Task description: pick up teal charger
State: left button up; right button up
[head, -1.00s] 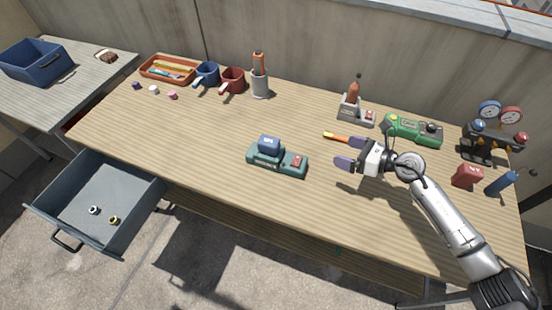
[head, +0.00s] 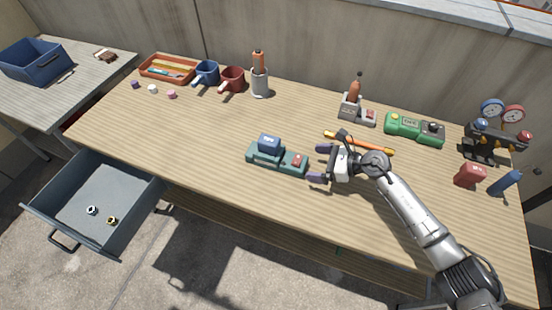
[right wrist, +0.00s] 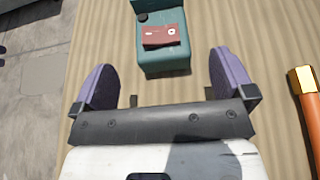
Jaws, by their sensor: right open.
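The teal charger (head: 279,161) lies on the table in the middle of the head view, with a blue battery (head: 269,143) seated on its left part and a red panel on its right end. In the right wrist view the charger's near end (right wrist: 164,52) shows ahead of the fingers, with its red panel on top. My right gripper (head: 319,162) is open and empty, just right of the charger. Its two purple fingers point toward the charger's right end and do not touch it. My left gripper is not in view.
An orange-handled tool (head: 372,145) lies just behind my right gripper. A green charger (head: 414,129), a grey stand (head: 357,111) and a red block (head: 469,175) are to the right. Mugs and an orange tray (head: 168,69) are back left. An open drawer (head: 75,205) juts out front left.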

aim_at(302, 163)
jog(key=x, duration=0.2)
jog(key=b+x, duration=0.1)
jog(key=x, duration=0.1)
jog(key=shift+a+f, duration=0.1)
jog(key=shift+f, duration=0.3)
jog(key=shift+w+a+f, duration=0.1)
jog(key=shift+w+a, duration=0.15)
jog(key=shift+a, duration=0.1)
jog(key=shift+c, duration=0.8)
jog(key=c, duration=1.1)
